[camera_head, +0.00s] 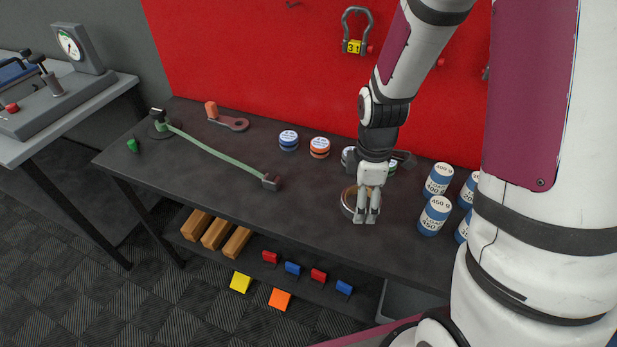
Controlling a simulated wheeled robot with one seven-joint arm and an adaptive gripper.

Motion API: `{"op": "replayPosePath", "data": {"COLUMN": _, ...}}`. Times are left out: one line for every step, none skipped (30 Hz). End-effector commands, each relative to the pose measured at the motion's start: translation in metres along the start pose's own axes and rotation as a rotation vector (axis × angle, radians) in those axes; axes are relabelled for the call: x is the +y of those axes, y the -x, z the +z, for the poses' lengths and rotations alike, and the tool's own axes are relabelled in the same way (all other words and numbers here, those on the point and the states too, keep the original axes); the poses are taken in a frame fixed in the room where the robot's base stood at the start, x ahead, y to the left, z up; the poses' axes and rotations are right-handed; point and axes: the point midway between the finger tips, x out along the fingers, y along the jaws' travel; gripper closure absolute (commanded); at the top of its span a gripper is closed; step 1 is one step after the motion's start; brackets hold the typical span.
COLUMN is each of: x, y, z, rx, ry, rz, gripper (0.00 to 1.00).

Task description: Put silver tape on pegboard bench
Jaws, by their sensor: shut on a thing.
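The silver tape (348,200) is a ring-shaped roll with a brownish inner side, seen on or just above the dark bench top. My gripper (366,219) points down at the roll and is shut on it; the fingers hide the roll's right part. I cannot tell whether the roll touches the surface. The dark bench (310,220) stands against a red wall panel (260,60) with a shackle hung on it, which looks like the pegboard; no holes can be made out.
Several blue-and-white cans (434,215) stand right of my gripper. Small round tins (319,148) stand behind, some partly hidden by my arm. A green bar (215,152) and an orange-handled tool (228,118) lie left. Wooden blocks (215,233) sit on the lower shelf. Bench top left of the roll is clear.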

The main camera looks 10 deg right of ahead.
Motion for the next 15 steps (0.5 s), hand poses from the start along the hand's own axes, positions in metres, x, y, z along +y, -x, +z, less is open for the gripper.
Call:
{"op": "replayPosePath", "data": {"x": -0.008, "y": -0.013, "z": 0.003, "rx": 0.000, "ry": 0.083, "rz": -0.002, "gripper": 0.56}}
{"op": "replayPosePath", "data": {"x": -0.013, "y": -0.017, "z": 0.005, "rx": 0.001, "ry": 0.134, "rz": -0.002, "gripper": 0.56}}
{"op": "replayPosePath", "data": {"x": -0.020, "y": -0.022, "z": 0.007, "rx": 0.001, "ry": 0.197, "rz": -0.001, "gripper": 0.56}}
{"op": "replayPosePath", "data": {"x": -0.024, "y": -0.025, "z": 0.008, "rx": 0.002, "ry": 0.240, "rz": -0.001, "gripper": 0.56}}
{"op": "replayPosePath", "data": {"x": -0.028, "y": -0.028, "z": 0.010, "rx": 0.002, "ry": 0.277, "rz": 0.000, "gripper": 0.56}}
{"op": "replayPosePath", "data": {"x": -0.033, "y": -0.032, "z": 0.011, "rx": 0.002, "ry": 0.322, "rz": 0.000, "gripper": 0.56}}
{"op": "replayPosePath", "data": {"x": -0.036, "y": -0.034, "z": 0.012, "rx": 0.003, "ry": 0.350, "rz": 0.000, "gripper": 0.56}}
{"op": "replayPosePath", "data": {"x": -0.039, "y": -0.035, "z": 0.013, "rx": 0.003, "ry": 0.375, "rz": 0.001, "gripper": 0.56}}
{"op": "replayPosePath", "data": {"x": -0.042, "y": -0.037, "z": 0.013, "rx": 0.003, "ry": 0.401, "rz": 0.001, "gripper": 0.56}}
{"op": "replayPosePath", "data": {"x": -0.043, "y": -0.037, "z": 0.014, "rx": 0.003, "ry": 0.417, "rz": 0.001, "gripper": 0.56}}
{"op": "replayPosePath", "data": {"x": -0.044, "y": -0.038, "z": 0.014, "rx": 0.003, "ry": 0.429, "rz": 0.002, "gripper": 0.56}}
{"op": "replayPosePath", "data": {"x": -0.044, "y": -0.039, "z": 0.013, "rx": 0.003, "ry": 0.441, "rz": 0.003, "gripper": 0.56}}
{"op": "replayPosePath", "data": {"x": -0.043, "y": -0.040, "z": 0.013, "rx": 0.003, "ry": 0.446, "rz": 0.004, "gripper": 0.56}}
{"op": "replayPosePath", "data": {"x": -0.041, "y": -0.041, "z": 0.012, "rx": 0.003, "ry": 0.449, "rz": 0.005, "gripper": 0.56}}
{"op": "replayPosePath", "data": {"x": -0.038, "y": -0.042, "z": 0.010, "rx": 0.002, "ry": 0.451, "rz": 0.006, "gripper": 0.56}}
